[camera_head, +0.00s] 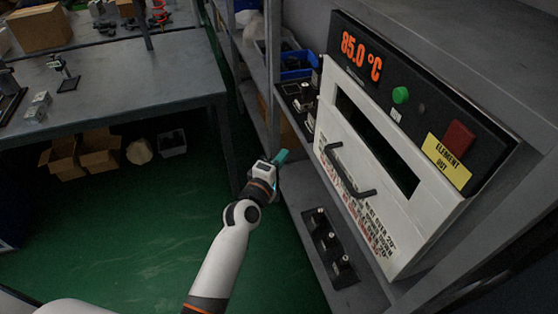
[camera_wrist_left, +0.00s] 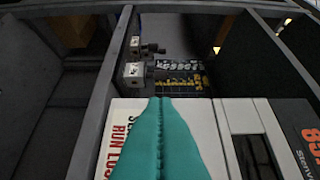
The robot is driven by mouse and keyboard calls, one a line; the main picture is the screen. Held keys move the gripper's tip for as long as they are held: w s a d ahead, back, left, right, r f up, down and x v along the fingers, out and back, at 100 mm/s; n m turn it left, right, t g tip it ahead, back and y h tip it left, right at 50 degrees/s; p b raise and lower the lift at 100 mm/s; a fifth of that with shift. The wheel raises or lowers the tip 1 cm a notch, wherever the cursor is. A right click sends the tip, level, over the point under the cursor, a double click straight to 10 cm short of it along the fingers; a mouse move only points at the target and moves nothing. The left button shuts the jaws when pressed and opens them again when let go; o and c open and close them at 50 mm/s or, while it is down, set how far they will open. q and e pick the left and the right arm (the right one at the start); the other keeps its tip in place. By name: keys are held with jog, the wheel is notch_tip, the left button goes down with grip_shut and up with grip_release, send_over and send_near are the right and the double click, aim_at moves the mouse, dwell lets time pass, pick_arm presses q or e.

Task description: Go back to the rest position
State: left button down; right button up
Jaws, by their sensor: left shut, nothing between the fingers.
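My left gripper (camera_head: 281,157) has teal fingers and hangs in the air in front of the grey shelf unit, left of the white oven (camera_head: 365,165). Its fingers (camera_wrist_left: 160,102) are pressed together with nothing between them in the left wrist view. The oven has a dark handle, a display reading 85.0 °C, a green button and a red block above a yellow label. In the left wrist view the oven front (camera_wrist_left: 215,125) lies beyond the fingers. My right gripper is not in view.
Metal valve blocks stand on a dark tray (camera_head: 298,100) left of the oven; they also show in the left wrist view (camera_wrist_left: 135,72). Another dark tray (camera_head: 331,248) with fittings sits on the lower shelf. A grey table (camera_head: 130,85) stands at left. The green floor (camera_head: 130,230) between is clear.

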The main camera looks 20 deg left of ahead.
pick_arm(q)
jog(key=shift+s, duration=0.35)
